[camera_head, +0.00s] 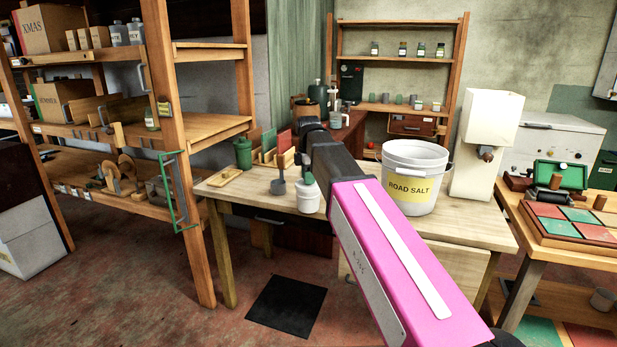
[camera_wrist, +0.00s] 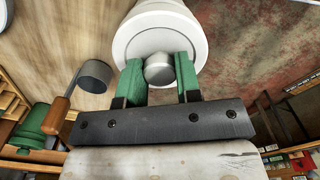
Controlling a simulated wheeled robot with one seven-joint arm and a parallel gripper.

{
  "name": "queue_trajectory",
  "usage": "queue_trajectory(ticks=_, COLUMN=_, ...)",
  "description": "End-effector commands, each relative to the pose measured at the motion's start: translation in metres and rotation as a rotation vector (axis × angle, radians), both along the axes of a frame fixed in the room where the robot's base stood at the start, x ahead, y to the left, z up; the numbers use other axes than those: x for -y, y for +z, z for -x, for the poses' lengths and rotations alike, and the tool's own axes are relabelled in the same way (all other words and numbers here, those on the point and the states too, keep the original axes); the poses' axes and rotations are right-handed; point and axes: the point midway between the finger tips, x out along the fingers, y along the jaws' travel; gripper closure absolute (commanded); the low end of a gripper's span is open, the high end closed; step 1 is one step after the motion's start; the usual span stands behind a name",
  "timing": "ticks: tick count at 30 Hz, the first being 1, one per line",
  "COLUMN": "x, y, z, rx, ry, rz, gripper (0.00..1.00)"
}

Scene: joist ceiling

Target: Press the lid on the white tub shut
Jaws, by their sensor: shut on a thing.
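The white tub (camera_head: 308,200) stands on the wooden workbench, just below my gripper (camera_head: 309,178). In the wrist view the round white lid (camera_wrist: 160,22) shows from above, with a grey knob (camera_wrist: 159,69) on it. My gripper's green fingers (camera_wrist: 160,82) are on both sides of the knob and shut on it. My arm and the fingers hide part of the tub's top in the head view. I cannot tell whether the lid sits fully down on the rim.
A small grey cup with a wooden handle (camera_head: 279,187) stands left of the tub. A large ROAD SALT bucket (camera_head: 412,165) is to the right. A green canister (camera_head: 243,153) and wooden tray (camera_head: 225,178) are farther left. The workbench front (camera_head: 262,204) is clear.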

Motion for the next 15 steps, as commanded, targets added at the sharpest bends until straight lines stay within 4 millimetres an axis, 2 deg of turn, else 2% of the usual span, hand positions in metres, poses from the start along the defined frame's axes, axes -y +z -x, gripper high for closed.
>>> queue_trajectory(ticks=11, x=-0.0001, y=-0.0080, z=-0.0001, rx=0.000, ry=0.000, rz=0.000, gripper=0.97)
queue_trajectory(ticks=12, x=-0.0001, y=-0.0078, z=-0.0002, rx=0.000, ry=0.000, rz=0.000, gripper=0.59)
queue_trajectory(ticks=14, x=-0.0002, y=-0.0076, z=-0.0003, rx=0.000, ry=0.000, rz=0.000, gripper=0.39)
queue_trajectory(ticks=15, x=0.0000, y=-0.0075, z=-0.0002, rx=0.000, ry=0.000, rz=0.000, gripper=0.39)
